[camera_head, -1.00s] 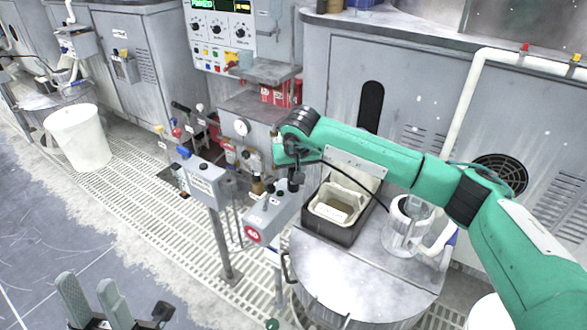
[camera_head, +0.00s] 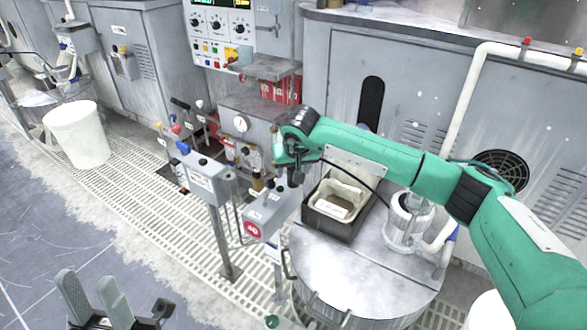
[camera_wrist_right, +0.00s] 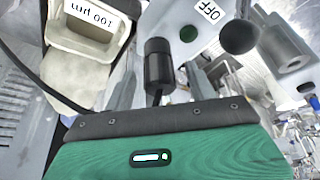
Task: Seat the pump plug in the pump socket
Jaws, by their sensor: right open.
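The pump plug (camera_wrist_right: 158,68) is a black cylinder with a black cable. In the right wrist view it stands between the two fingers of my right gripper (camera_wrist_right: 162,85), which are apart, with a finger on either side. The plug's far end is at the grey control box (camera_wrist_right: 205,30), which has an OFF label and a green button. The pump socket is hidden, and I cannot tell how deep the plug sits. In the head view, my right gripper (camera_head: 284,170) is over the grey box (camera_head: 268,212). My left gripper (camera_head: 95,296) is open and empty at the lower left.
A pale bin in a dark tray (camera_head: 338,203) stands on the round steel drum lid (camera_head: 355,275), right of the box. A second grey box on a post (camera_head: 205,180) is just left. A black ball knob (camera_wrist_right: 240,37) is close to the right finger.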

